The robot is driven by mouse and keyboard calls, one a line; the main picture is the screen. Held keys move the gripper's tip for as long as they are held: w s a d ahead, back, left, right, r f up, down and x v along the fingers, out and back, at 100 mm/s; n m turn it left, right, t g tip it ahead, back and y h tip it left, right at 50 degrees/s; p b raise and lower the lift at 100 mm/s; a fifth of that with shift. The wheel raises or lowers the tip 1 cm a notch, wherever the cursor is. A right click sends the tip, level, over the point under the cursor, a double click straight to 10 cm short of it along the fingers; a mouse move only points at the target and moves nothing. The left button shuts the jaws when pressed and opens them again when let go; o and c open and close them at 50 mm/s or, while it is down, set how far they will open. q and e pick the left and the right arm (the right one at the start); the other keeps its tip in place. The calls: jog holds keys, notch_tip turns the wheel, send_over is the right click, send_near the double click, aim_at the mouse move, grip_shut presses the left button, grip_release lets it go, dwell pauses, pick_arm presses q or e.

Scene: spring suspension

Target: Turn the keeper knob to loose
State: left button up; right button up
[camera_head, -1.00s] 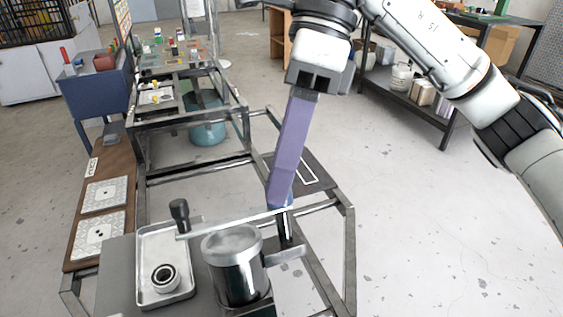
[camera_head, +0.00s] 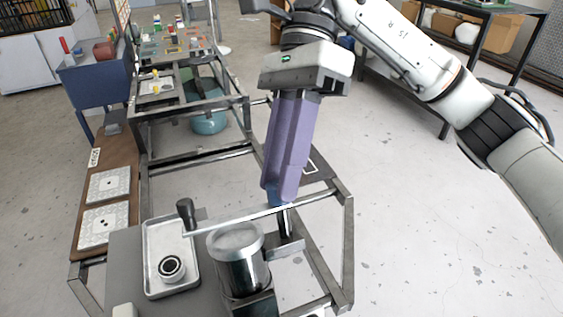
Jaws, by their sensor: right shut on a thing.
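My right gripper (camera_head: 280,194) comes down from above, its long purple fingers close together. Its fingertips are shut on a small blue knob (camera_head: 276,201), which appears to be the keeper knob. The fingers hide most of it. The knob sits on a dark upright post (camera_head: 285,222) just right of a steel cylinder (camera_head: 238,262). A flat metal bar (camera_head: 232,218) runs from the post past the cylinder's back edge to a black-handled grip (camera_head: 187,213) on the left. I cannot read any mark on the knob. My left gripper is not in view.
A white metal tray (camera_head: 155,232) with a dark-centred ring (camera_head: 171,267) lies left of the cylinder. A brown board (camera_head: 124,158) with patterned plates is farther left. A grey metal frame (camera_head: 349,240) surrounds the work area. The floor to the right is open.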

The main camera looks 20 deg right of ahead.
dwell(0.3)
jog(key=o, duration=1)
jog(key=shift+o, duration=0.2)
jog(key=p+v, duration=0.4)
jog(key=v, duration=0.6)
jog(key=shift+w+d+r, duration=0.1)
jog(key=shift+r, duration=0.05)
